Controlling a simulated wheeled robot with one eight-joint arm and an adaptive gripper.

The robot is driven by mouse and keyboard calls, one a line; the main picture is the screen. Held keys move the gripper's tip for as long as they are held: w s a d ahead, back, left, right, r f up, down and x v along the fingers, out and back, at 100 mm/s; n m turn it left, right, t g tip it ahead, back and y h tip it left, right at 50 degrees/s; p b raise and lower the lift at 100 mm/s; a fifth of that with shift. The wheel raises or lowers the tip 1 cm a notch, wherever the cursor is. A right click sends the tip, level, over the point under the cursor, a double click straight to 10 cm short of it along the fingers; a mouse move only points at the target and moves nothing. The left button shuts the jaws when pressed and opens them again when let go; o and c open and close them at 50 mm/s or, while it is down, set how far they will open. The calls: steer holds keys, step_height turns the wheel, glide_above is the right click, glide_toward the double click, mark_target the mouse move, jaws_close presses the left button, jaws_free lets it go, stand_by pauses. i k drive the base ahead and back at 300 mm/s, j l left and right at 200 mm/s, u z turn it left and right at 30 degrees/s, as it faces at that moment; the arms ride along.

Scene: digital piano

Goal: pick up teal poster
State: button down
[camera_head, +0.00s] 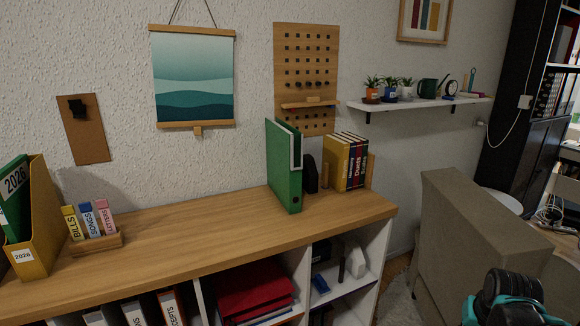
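The teal poster (193,78) hangs on the white wall left of centre in the head view. It shows pale to dark teal wave bands between two wooden rails, and a cord rises from its top rail. A small wooden piece sits at the middle of its bottom rail. A black and teal part at the bottom right corner looks like part of my arm. My gripper's fingers are not visible, and the poster hangs free of any contact with me.
A wooden cabinet (160,245) stands below the poster, bearing a green binder (284,165), books (345,160) and a yellow file holder (35,225). A pegboard (306,75) hangs right of the poster. A grey-brown boxy piece (480,235) stands at right.

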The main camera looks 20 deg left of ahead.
mark_target(193, 66)
steer(key=u, duration=1.7)
